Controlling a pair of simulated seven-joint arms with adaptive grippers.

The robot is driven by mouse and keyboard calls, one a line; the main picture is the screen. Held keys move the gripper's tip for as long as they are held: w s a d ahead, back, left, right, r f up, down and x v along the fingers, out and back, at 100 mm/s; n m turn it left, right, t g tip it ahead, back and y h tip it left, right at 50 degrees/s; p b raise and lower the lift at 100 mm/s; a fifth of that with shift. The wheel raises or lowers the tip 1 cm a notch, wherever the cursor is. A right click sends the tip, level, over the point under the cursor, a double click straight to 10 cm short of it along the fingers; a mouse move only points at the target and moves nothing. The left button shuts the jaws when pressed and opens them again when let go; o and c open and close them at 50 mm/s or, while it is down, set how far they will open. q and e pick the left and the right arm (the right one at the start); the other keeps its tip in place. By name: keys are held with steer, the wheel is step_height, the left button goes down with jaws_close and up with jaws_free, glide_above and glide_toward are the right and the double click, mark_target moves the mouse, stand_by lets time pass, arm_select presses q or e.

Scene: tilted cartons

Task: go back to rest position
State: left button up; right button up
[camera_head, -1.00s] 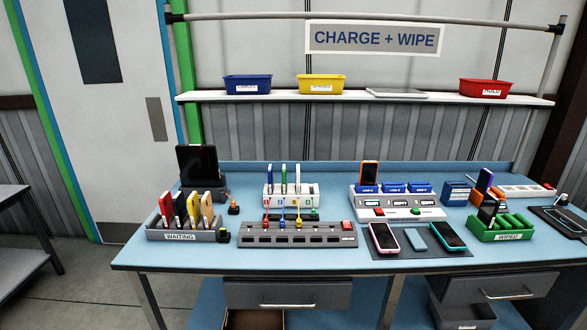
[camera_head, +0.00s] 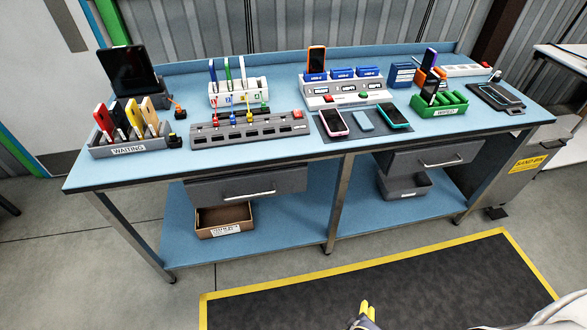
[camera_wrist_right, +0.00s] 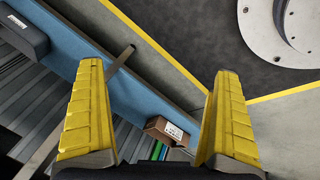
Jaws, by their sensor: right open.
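My right gripper (camera_head: 367,311) shows as yellow fingertips at the bottom edge of the head view, over the dark floor mat and well clear of the workbench. In the right wrist view its two yellow fingers (camera_wrist_right: 155,120) are spread wide apart with nothing between them. Past them the wrist view shows the floor, the blue lower shelf and a cardboard box. My left gripper is in neither view.
The blue workbench (camera_head: 200,168) holds a WAITING rack (camera_head: 128,150), a grey charging strip (camera_head: 250,133), phones on a dark mat and a green WIPED rack (camera_head: 438,108). A cardboard box (camera_head: 224,221) sits on the lower shelf. The yellow-edged floor mat (camera_head: 300,303) is clear.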

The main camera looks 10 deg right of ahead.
steer(key=w+a+r+n+t, duration=0.15)
steer(key=w+r, duration=0.25)
steer(key=r, duration=0.5)
steer(key=w+d+r+n+t+h, duration=0.15)
steer(key=w+r, duration=0.25)
steer(key=r, duration=0.5)
steer(key=w+a+r+n, duration=0.2)
steer(key=w+r, duration=0.1)
steer(key=r, duration=0.6)
steer(key=w+a+r+n+t+y, duration=0.2)
steer(key=w+a+r+n+t, duration=0.1)
steer(key=w+a+r+n, duration=1)
steer(key=w+a+r+n+t+y, duration=0.1)
steer(key=w+a+r+n+t, duration=0.2)
steer(key=w+a+r+n, duration=1)
steer(key=w+d+f+m, duration=0.1)
steer(key=w+d, duration=0.1)
steer(key=w, duration=0.4)
steer(key=shift+w+f+m+t, duration=0.15)
steer(key=shift+w+m+t, duration=0.15)
steer(key=shift+m, duration=0.1)
steer(key=shift+s, duration=0.2)
